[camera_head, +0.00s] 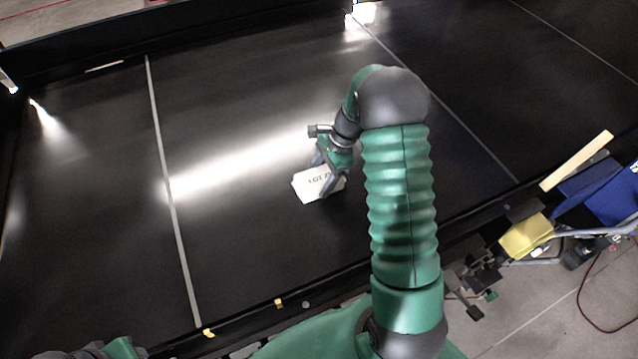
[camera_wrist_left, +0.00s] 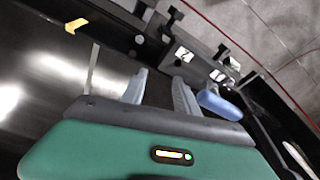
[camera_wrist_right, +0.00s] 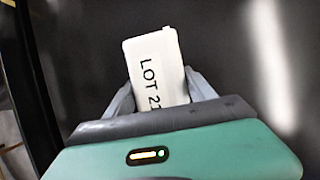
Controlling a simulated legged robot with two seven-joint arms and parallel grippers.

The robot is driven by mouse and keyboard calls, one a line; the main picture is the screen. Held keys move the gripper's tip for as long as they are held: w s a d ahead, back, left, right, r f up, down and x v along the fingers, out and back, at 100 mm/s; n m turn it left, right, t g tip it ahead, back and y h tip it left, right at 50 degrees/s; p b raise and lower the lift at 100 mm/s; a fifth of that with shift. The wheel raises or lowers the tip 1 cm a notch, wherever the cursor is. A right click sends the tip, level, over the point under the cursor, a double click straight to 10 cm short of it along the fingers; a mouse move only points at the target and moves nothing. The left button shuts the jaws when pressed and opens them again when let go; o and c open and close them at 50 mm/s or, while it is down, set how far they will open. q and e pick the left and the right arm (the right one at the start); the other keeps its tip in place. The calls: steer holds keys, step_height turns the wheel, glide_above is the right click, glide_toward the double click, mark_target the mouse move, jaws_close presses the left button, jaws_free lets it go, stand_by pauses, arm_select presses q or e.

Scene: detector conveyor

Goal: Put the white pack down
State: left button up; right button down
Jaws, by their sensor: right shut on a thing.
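The white pack (camera_head: 309,186) with black "LOT" lettering is over the dark conveyor belt (camera_head: 245,240), right of a pale belt seam. My right gripper (camera_head: 326,178) reaches down and is shut on it. In the right wrist view the pack (camera_wrist_right: 155,68) sits between both fingers (camera_wrist_right: 158,82), its far end sticking out past the tips. I cannot tell whether its underside touches the belt. My left gripper (camera_wrist_left: 160,76) shows in the left wrist view with its fingers apart and nothing between them, near the conveyor's edge.
The belt around the pack is bare, with bright light reflections. A dark rail (camera_head: 460,217) runs along the near edge. Beyond it at the right are a yellow item (camera_head: 526,236), a blue bin (camera_head: 612,197) and a pale board (camera_head: 577,160). A blue object (camera_wrist_left: 218,105) is beside my left fingers.

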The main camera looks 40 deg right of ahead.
steer(key=shift+s+d, duration=0.1)
steer(key=shift+s, duration=0.3)
steer(key=c, duration=0.8)
jaws_free()
steer(key=shift+w+f, duration=0.1)
steer(key=shift+f, duration=0.2)
steer(key=o, duration=0.5)
steer(key=shift+w+a, duration=0.2)
steer(key=shift+w, duration=0.15)
steer(key=shift+s, duration=0.15)
